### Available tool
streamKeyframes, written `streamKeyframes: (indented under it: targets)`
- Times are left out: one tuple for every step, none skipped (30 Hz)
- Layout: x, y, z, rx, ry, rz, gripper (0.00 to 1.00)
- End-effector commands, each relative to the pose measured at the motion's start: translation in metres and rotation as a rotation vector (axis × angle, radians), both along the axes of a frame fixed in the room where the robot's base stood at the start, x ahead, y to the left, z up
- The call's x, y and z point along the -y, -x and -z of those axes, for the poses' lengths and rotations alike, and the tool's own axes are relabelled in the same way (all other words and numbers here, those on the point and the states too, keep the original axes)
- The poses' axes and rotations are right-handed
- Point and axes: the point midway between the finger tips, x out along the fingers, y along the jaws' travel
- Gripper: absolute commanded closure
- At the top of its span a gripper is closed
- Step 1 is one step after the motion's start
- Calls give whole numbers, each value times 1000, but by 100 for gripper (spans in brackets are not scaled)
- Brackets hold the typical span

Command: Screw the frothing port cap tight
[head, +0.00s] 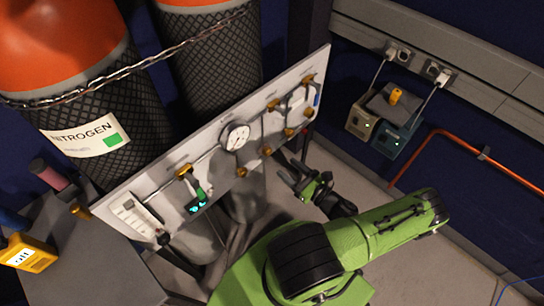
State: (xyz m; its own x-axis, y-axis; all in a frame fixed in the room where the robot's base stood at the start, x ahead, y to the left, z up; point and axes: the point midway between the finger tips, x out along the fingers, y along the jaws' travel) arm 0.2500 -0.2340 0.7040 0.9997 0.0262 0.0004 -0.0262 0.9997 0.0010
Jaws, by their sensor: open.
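A white upright panel (225,135) carries a round gauge (235,136), thin pipes and several brass fittings. I cannot tell which fitting is the frothing port cap. One brass knob (267,150) sits low on the panel near my gripper, and another brass piece (241,172) is at its lower edge. My gripper (285,168) is open, its dark fingers pointing toward the panel's lower right part. It appears empty and a little apart from the panel. How tight any cap sits cannot be seen.
Orange-topped cylinders, one labelled nitrogen (85,135), stand behind the panel with a chain (100,78) across them. A yellow meter (28,253) lies at left. Two small boxes (385,120) with a yellow item (395,96) stand at right. An orange pipe (430,140) runs along the wall.

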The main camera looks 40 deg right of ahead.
Motion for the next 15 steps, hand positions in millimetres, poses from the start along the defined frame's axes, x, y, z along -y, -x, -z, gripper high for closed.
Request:
streamKeyframes:
  targets:
    - [-2,-14,1,2,-1,-5,44]
    - [-2,-22,1,3,-1,-6,44]
    - [-3,-31,1,3,-1,-5,44]
    - [-3,-38,1,2,0,-5,44]
    - [-3,-45,1,2,1,-5,44]
    - [-3,-53,1,1,1,-5,44]
    - [-3,-59,1,1,1,-4,44]
    - [-3,-64,1,0,1,-4,44]
    - [-3,-69,1,1,1,-3,44]
    - [-3,-73,1,0,1,-3,44]
    - [-3,-75,1,0,0,-3,44]
    - [-3,-78,1,0,0,-2,44]
    - [-3,-79,1,-1,0,-2,44]
    - [-3,-80,1,-1,0,-1,44]
    - [-3,-81,1,-1,0,-1,44]
